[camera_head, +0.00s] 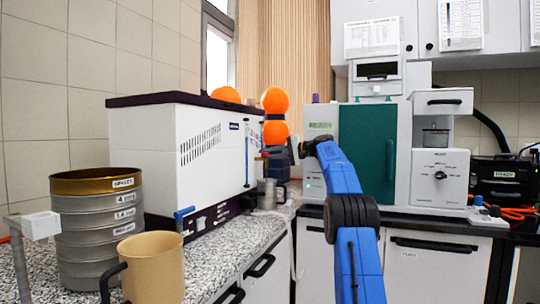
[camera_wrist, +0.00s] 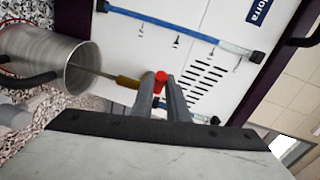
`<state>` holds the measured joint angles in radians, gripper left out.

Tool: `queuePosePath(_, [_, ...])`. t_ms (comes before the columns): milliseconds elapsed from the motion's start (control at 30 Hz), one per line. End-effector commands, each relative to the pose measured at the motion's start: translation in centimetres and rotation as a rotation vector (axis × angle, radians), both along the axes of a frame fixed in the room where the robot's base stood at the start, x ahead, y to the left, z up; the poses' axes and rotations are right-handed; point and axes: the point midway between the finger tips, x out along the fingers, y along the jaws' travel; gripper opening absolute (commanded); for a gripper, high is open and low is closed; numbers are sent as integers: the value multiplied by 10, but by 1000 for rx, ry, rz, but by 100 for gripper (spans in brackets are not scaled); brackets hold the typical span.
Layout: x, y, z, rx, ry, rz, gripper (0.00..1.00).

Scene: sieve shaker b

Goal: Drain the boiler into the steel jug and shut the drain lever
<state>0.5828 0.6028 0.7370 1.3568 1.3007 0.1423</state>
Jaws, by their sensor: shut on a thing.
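The boiler (camera_head: 165,140) is a white box with a dark top at left centre in the head view; its white face with slots and blue-framed gauges fills much of the wrist view (camera_wrist: 135,45). The steel jug (camera_head: 267,190) stands at its right end. In the wrist view the jug (camera_wrist: 82,68) has its mouth towards a brass tap (camera_wrist: 127,82), and a thin greyish line runs between tap and mouth. My gripper (camera_wrist: 161,88) is shut on the red-tipped drain lever (camera_wrist: 161,77). In the head view my gripper (camera_head: 290,149) is small and partly hidden by my wrist.
A stack of sieves (camera_head: 98,225) and a beige mug (camera_head: 153,268) stand on the speckled counter (camera_head: 228,240) at left. A blue lever (camera_head: 184,212) sticks out low on the boiler. Orange spheres (camera_head: 274,100) stand behind. A white-and-green machine (camera_head: 368,150) stands at right.

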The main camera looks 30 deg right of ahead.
Motion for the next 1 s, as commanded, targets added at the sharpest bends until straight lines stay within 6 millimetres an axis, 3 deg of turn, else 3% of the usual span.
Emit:
queuePosePath(233, [1, -1, -1, 1, 2, -2, 0])
queuePosePath(267, [1, -1, -1, 1, 2, -2, 21])
queuePosePath(300, [1, -1, -1, 1, 2, -2, 31])
queuePosePath(333, [1, -1, -1, 1, 2, -2, 33])
queuePosePath(1000, [-1, 5, 0, 1, 1, -80, 33])
